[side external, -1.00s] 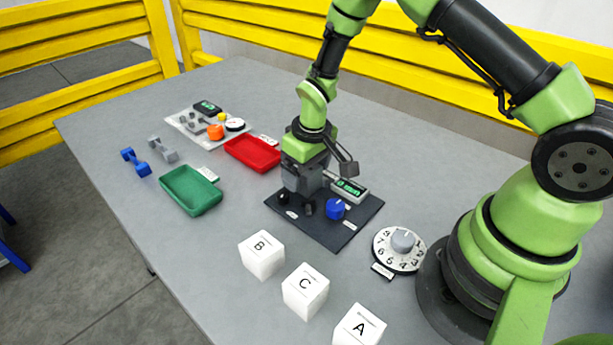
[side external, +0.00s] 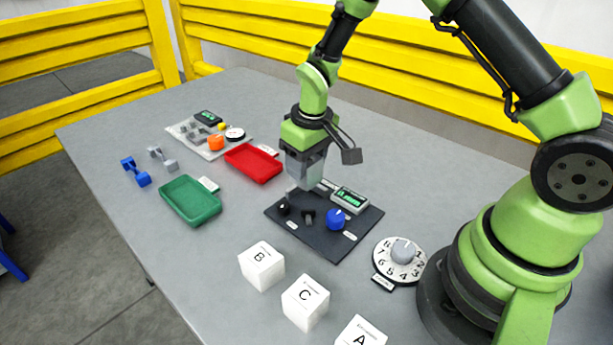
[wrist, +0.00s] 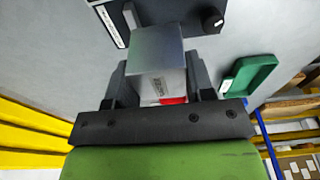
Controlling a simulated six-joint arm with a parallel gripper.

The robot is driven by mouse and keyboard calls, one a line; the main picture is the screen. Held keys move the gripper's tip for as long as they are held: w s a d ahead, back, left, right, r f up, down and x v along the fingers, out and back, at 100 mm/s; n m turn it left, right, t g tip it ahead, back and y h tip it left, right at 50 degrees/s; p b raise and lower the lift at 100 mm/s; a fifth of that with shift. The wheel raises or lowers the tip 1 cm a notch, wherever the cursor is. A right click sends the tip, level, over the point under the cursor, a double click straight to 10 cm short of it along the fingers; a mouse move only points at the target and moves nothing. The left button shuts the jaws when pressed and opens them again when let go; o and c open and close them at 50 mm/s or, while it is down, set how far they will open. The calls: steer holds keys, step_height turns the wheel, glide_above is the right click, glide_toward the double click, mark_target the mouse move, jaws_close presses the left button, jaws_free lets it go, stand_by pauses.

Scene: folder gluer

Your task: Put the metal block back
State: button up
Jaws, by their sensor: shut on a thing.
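My gripper (side external: 304,172) is shut on a metal block and holds it above the dark panel (side external: 330,248). In the wrist view the block (wrist: 158,62) is a shiny grey box between both fingers of my gripper (wrist: 160,85). In the side external view the block (side external: 302,176) is partly hidden by the gripper, and its lower end is clear of the panel. The panel bears a blue knob (side external: 336,219), dark knobs (side external: 307,217) and a display with green digits (side external: 349,200). The panel's back left part is partly hidden behind the gripper and block.
A red tray (side external: 253,164) and a green tray (side external: 190,202) lie left of the panel. A numbered dial (side external: 399,262) is at its right. White lettered cubes (side external: 261,266) stand in front. Dumbbells (side external: 136,172) and a pale mat with small items (side external: 187,138) lie farther left.

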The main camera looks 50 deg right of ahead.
step_height(320, 180, up, 5)
steer(key=shift+r, duration=0.15)
steer(key=w+a, duration=0.2)
steer(key=a, duration=1.5)
steer(key=f, duration=0.5)
steer(key=shift+w+a+f, duration=0.15)
steer(key=shift+a+f, duration=0.15)
steer(key=shift+f, duration=2.35)
steer(key=shift+f, duration=0.15)
steer(key=o, duration=1.2)
